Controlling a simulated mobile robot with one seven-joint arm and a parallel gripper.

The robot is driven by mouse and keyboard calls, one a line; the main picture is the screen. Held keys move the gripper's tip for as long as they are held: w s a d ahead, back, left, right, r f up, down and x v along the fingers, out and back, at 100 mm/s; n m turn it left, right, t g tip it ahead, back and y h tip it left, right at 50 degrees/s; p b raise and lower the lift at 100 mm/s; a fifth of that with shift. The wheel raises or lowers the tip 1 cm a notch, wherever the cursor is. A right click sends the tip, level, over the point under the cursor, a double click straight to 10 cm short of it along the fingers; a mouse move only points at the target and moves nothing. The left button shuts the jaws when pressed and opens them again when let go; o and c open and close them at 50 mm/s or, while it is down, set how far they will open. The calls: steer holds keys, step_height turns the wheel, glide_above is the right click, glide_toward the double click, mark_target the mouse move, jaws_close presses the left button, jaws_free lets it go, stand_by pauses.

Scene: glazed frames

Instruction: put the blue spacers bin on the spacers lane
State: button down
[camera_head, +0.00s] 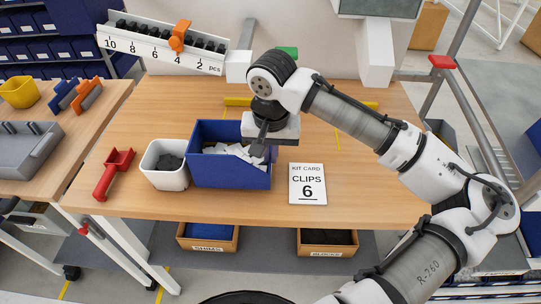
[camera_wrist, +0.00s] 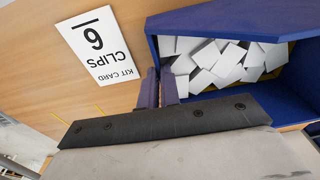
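A blue bin (camera_head: 230,173) with white pieces in it stands on the wooden table, left of the kit card. It also shows in the wrist view (camera_wrist: 285,105). My gripper (camera_head: 264,145) is over the bin's right end. In the wrist view my gripper's two fingers (camera_wrist: 159,88) are close together at the bin's side wall, one on each side of it, and seem closed on that wall. The bin appears to rest on the table. No label reading spacers is legible, so I cannot tell which place is the spacers lane.
A white bin (camera_head: 165,178) with dark parts and a red scoop (camera_head: 114,173) stand left of the blue bin. The kit card (camera_head: 307,184) reads CLIPS 6. A counting rail (camera_head: 160,46) is behind. Crates marked SHIMS (camera_head: 208,248) and BLOCKS (camera_head: 327,253) sit below. Table right of the card is clear.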

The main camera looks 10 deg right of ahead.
steer(key=shift+f, duration=0.85)
steer(key=shift+f, duration=0.15)
steer(key=c, duration=1.6)
jaws_free()
